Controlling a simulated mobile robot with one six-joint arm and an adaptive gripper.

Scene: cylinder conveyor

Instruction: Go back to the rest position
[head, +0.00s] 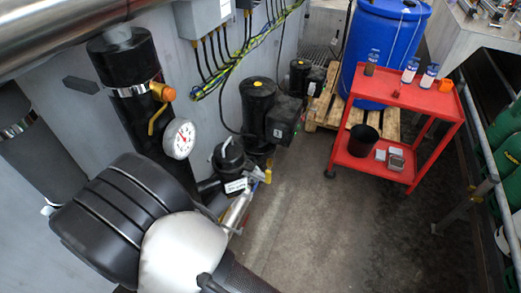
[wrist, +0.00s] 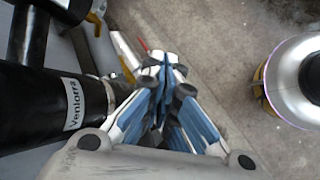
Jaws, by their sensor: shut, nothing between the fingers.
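My gripper (wrist: 165,65) is shut and empty in the wrist view, its blue-padded fingers pressed together over the concrete floor. A black cylinder with a white label (wrist: 75,103) lies to its left in that view, close to the fingers; I cannot tell whether they touch. In the head view my own arm fills the lower left, and the gripper itself cannot be made out there.
Black pipework with a pressure gauge (head: 179,138) and a black pump (head: 258,108) line the wall. A red cart (head: 383,168) holding small containers stands right, before a blue barrel (head: 384,45). A round metallic object (wrist: 300,80) is at the wrist view's right. Floor between is clear.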

